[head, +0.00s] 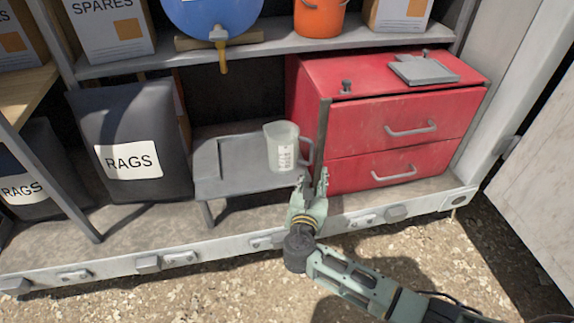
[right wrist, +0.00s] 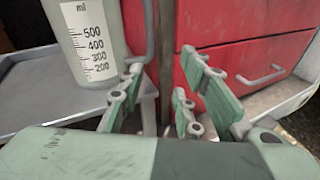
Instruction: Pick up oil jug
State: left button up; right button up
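The oil jug (head: 281,148) is a pale translucent measuring jug with a printed scale and a handle on its right side. It stands upright on a low grey stand. In the right wrist view the jug (right wrist: 88,40) is at the upper left, with "ml" marks and its handle (right wrist: 148,35) close beyond the fingers. My right gripper (head: 313,183) is just in front of and below the handle. My left gripper is not in view.
A red drawer cabinet (head: 400,140) stands right of the jug, with a thin dark upright post (head: 321,140) close beside the handle. The grey stand (head: 235,180) has bare room left of the jug. A black RAGS bag (head: 130,115) is farther left. A shelf (head: 270,48) runs above.

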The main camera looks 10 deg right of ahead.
aim_at(311, 150)
jog(key=shift+n+t+h, duration=0.3)
jog(key=shift+n+t, duration=0.3)
jog(key=shift+t, duration=0.1)
jog(key=w+r, duration=0.1)
jog(key=w, duration=0.1)
jog(key=w+d+r+b, duration=0.1)
jog(key=w+r, duration=0.1)
jog(key=w, duration=0.1)
jog(key=w+r, duration=0.2)
jog(key=shift+w+d+b, duration=0.2)
jog(key=shift+d+b, duration=0.1)
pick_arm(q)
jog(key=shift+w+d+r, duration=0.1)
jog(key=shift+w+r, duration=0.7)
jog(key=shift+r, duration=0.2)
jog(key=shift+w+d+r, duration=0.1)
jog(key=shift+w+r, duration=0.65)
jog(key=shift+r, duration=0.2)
pick_arm(e)
jog(key=shift+r, duration=0.1)
grip_shut()
